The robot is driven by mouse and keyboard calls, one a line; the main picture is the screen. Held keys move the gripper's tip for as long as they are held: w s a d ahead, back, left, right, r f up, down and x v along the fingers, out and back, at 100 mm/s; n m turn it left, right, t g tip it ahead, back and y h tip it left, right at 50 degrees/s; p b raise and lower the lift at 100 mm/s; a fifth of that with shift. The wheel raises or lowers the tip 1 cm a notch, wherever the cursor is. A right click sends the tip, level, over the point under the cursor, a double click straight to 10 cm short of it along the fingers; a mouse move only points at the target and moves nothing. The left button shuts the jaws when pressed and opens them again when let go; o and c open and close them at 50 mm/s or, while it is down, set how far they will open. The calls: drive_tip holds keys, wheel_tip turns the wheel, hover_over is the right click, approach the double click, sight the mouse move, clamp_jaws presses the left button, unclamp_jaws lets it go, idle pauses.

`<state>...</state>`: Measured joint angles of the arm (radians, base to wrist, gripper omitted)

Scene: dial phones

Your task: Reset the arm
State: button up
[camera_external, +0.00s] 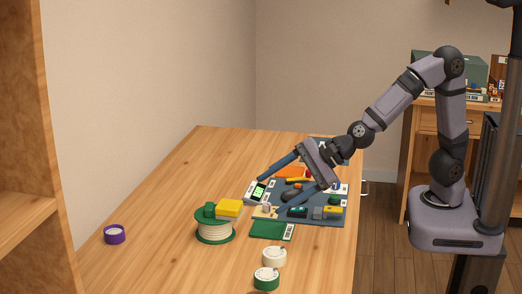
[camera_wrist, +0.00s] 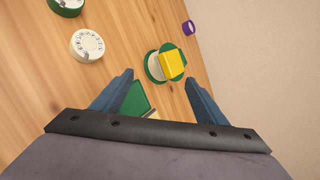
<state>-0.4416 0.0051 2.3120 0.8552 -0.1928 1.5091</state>
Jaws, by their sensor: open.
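My gripper (camera_external: 291,176) is open, its two blue fingers spread wide above the cluttered mat on the table, with nothing between them that I can see held. The fingers also show in the wrist view (camera_wrist: 158,95), spread either side of a green flat piece. A white dial phone (camera_external: 274,257) and a green-sided dial phone (camera_external: 266,279) stand near the table's front edge. In the wrist view the white dial phone (camera_wrist: 87,44) is at upper left, and the green one (camera_wrist: 66,5) is cut off by the top edge.
A green-and-white spool (camera_external: 215,228) with a yellow block (camera_external: 229,208) stands left of a green card (camera_external: 268,229). A purple round item (camera_external: 114,234) lies at far left. The blue mat (camera_external: 320,218) holds several small parts.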

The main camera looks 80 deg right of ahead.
drive_tip(key=s+d+n+g+h+p, duration=0.1)
drive_tip(key=s+d+n+g+p, duration=0.4)
drive_tip(key=s+d+n, duration=0.3)
drive_tip(key=s+d+f+n+g+h+p, duration=0.1)
drive_tip(key=s+d+n+g+p, duration=0.4)
drive_tip(key=s+d+n, duration=0.4)
drive_tip(key=s+n, duration=0.5)
drive_tip(key=s, duration=0.1)
drive_tip(key=shift+s+d+n+g+h, duration=0.25)
drive_tip(key=shift+n+g+h, duration=0.05)
drive_tip(key=shift+n+h, duration=0.1)
drive_tip(key=shift+f, duration=0.1)
